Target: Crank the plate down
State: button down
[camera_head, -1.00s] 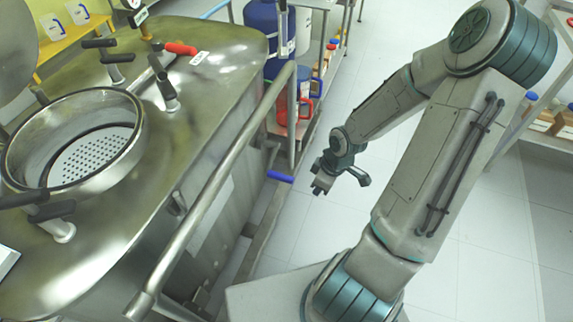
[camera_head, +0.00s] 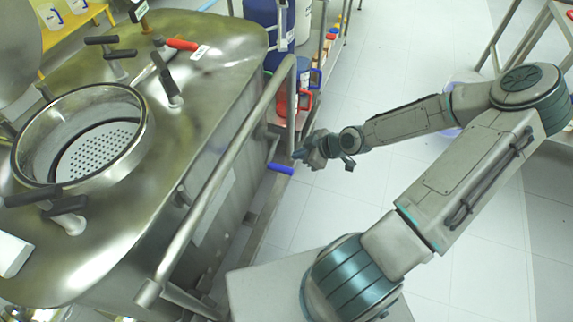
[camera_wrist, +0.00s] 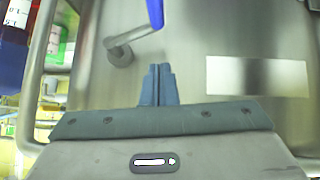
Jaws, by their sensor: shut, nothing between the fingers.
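A steel vessel has a round opening with a perforated plate (camera_head: 98,150) inside it, seen in the head view. A crank with a blue handle (camera_head: 280,169) sticks out at the vessel's right side. In the wrist view the blue handle (camera_wrist: 155,12) is at the top edge, and its metal crank arm (camera_wrist: 133,38) runs down left to a round hub on the steel wall. My gripper (camera_head: 303,154) is beside the blue handle, a little above and right of it in the head view. Its fingers (camera_wrist: 158,68) are shut and empty, pointing at the wall below the crank.
A tubular rail (camera_head: 222,172) runs along the vessel's right edge, near my gripper. A pale label (camera_wrist: 257,76) is on the wall. A blue drum (camera_head: 268,28) and a red container (camera_head: 290,100) stand behind. The floor (camera_head: 345,215) to the right is mostly clear.

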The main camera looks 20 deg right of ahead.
jog(key=b, duration=0.2)
send_near(276, 166)
jog(key=w+a+r, duration=0.1)
jog(key=a, duration=0.1)
jog(key=f, duration=0.1)
jog(key=w+f, duration=0.1)
jog(key=f, duration=0.1)
jog(key=shift+a+f, duration=0.1)
jog(key=shift+a, duration=0.1)
jog(key=shift+f+b, duration=0.3)
jog(key=shift+f, duration=0.15)
jog(key=shift+d, duration=0.1)
